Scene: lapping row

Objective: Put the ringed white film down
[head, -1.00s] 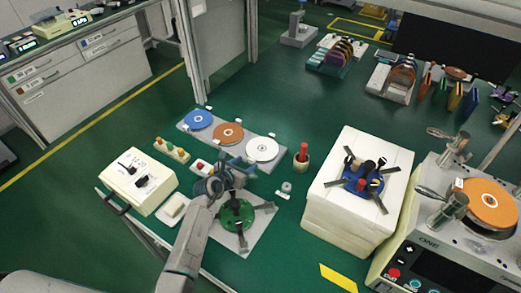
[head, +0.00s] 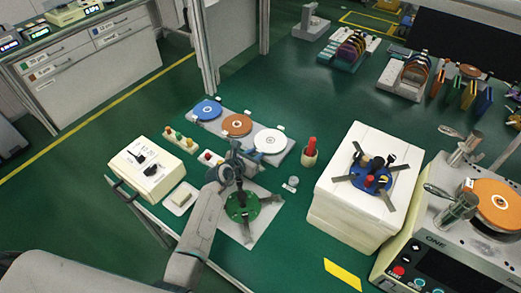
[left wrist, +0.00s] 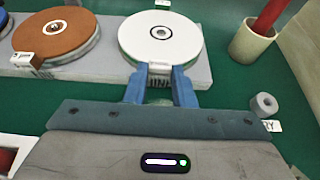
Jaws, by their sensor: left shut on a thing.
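The ringed white film (head: 270,141) is a round white disc with a dark ring at its centre. It is at the right-hand place of a grey tray (head: 289,153), and it shows large in the left wrist view (left wrist: 161,36). My left gripper (left wrist: 160,80) is shut on the small tab at the film's near edge; in the head view the gripper (head: 250,157) comes in from the lower left. I cannot tell whether the film rests fully on the tray or sits just above it. My right gripper is not in view.
A blue disc (head: 208,110) and an orange-brown disc (head: 237,125) sit on the same tray. A cup with a red stick (head: 309,156) stands to the right. A green-hubbed spider fixture (head: 242,206) is below the gripper. A white block (head: 345,200) stands further right.

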